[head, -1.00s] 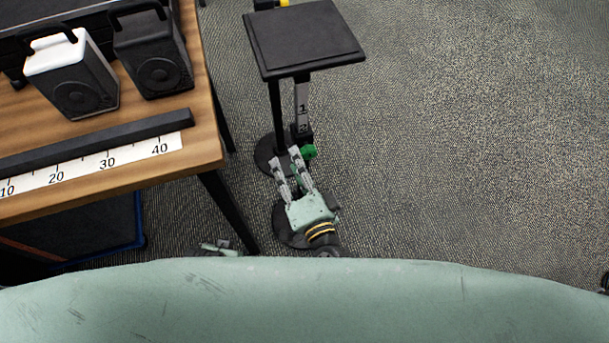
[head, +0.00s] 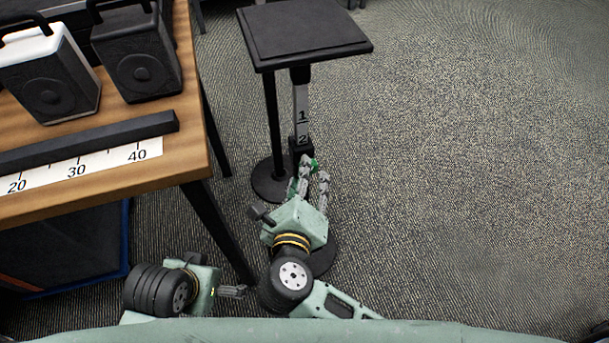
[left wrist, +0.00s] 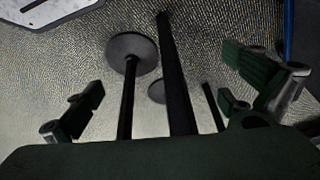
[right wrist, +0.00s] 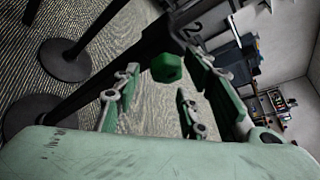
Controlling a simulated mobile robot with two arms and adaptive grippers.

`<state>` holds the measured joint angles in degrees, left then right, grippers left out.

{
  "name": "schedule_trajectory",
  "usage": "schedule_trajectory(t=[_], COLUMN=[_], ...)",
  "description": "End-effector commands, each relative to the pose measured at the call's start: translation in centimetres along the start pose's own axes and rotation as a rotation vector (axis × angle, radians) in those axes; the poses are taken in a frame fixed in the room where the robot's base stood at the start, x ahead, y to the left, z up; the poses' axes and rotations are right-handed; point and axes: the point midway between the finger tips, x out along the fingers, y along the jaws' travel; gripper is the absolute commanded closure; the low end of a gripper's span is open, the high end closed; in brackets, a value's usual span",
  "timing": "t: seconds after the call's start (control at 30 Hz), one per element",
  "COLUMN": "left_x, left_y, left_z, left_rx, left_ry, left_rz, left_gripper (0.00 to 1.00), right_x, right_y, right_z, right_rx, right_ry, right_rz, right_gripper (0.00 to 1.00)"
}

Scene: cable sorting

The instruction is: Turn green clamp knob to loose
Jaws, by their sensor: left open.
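The green clamp knob (head: 314,163) is on the post of a black stand, just below the scale marked 1 and 2, partly hidden by my right gripper's fingers in the head view. In the right wrist view the green knob (right wrist: 168,68) lies ahead, between the finger directions. My right gripper (head: 315,172) is open, fingers reaching up toward the knob; contact cannot be told. Its fingers (right wrist: 160,78) stand apart in its wrist view. My left gripper (head: 236,291) is open and empty, low beside the table leg; its spread fingers (left wrist: 165,85) show in its wrist view.
The stand carries a flat black top (head: 305,33) and has round black bases (head: 270,182) on the carpet. A wooden table (head: 190,150) with speakers (head: 140,62) and a ruler strip (head: 100,165) is at left. The carpet to the right is clear.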

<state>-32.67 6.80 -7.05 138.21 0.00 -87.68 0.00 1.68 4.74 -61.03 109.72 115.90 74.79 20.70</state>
Motion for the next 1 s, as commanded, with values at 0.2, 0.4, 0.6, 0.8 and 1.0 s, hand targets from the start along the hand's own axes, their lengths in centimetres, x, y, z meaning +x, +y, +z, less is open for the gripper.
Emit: schedule_trajectory(t=[0.2,0.4,0.6,0.8,1.0], left_x=[-1.1,-1.3,-1.2,-1.2,-1.2], left_y=[-0.1,-0.1,-0.1,-0.1,-0.1], left_z=[0.0,0.0,0.0,0.1,0.1], left_rx=[-0.001,-0.001,-0.001,-0.001,-0.001], left_ry=[0.006,0.005,0.005,0.005,0.005], left_rz=[-0.001,-0.001,-0.002,-0.002,-0.001], left_gripper=[0.00,0.00,0.00,0.00,0.00], right_x=[1.9,2.0,2.0,2.0,1.9], right_y=[0.0,0.0,0.0,0.1,0.3], right_z=[-0.1,0.0,0.0,-0.1,-0.1], right_rx=[-0.001,-0.001,-0.001,-0.002,-0.004], right_ry=[-0.001,0.000,0.000,0.000,0.001], right_rz=[-0.001,0.000,0.000,0.003,0.007], right_gripper=[0.61,0.61,0.73,0.90,1.00])
